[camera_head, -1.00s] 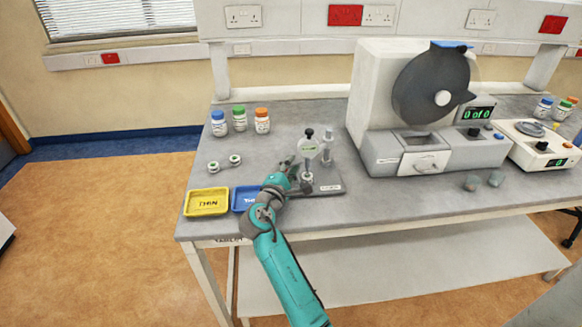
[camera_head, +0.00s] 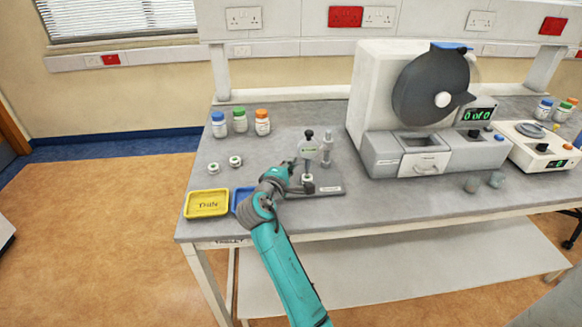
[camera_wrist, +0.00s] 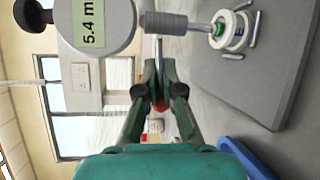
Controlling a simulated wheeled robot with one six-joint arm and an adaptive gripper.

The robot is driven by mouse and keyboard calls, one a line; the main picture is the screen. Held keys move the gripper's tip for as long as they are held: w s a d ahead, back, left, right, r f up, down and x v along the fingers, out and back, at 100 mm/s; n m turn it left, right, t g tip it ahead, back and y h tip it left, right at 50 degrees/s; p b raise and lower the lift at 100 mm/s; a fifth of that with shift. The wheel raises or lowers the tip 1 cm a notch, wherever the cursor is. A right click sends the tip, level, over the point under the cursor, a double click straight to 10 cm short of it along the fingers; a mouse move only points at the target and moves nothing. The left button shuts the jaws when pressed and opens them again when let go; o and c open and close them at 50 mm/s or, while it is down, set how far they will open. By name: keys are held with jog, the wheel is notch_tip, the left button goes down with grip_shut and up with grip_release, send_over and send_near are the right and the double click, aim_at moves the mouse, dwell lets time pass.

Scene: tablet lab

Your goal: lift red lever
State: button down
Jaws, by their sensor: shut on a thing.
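The thickness gauge (camera_head: 309,152) stands on a grey base plate (camera_head: 330,191) on the bench. In the wrist view its round dial (camera_wrist: 92,22) reads "5.4 m", with the rest cut off by the frame edge. The red lever (camera_wrist: 160,104) shows as a small red end between my fingers, with a thin metal rod running up from it toward the plunger (camera_wrist: 178,23). My gripper (camera_wrist: 160,92) is shut on the lever. In the head view my gripper (camera_head: 290,168) is at the gauge's left side and the lever is hidden. A white-and-green round piece (camera_wrist: 232,32) sits by the plunger tip.
Three capped bottles (camera_head: 240,121) stand farther back. A large grey machine (camera_head: 410,155) stands right.

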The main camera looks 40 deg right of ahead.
notch_tip(320, 180, up, 2)
jog(key=m+y, duration=0.3)
jog(key=m, duration=0.1)
jog(key=shift+r+m+y, duration=0.1)
jog(key=shift+m+y, duration=0.2)
dwell(0.5)
jog(key=c, duration=1.3)
grip_release()
jog(key=shift+r, duration=0.1)
jog(key=shift+s, duration=0.1)
jog(key=shift+v, duration=3.95)
jog(key=shift+s, duration=0.1)
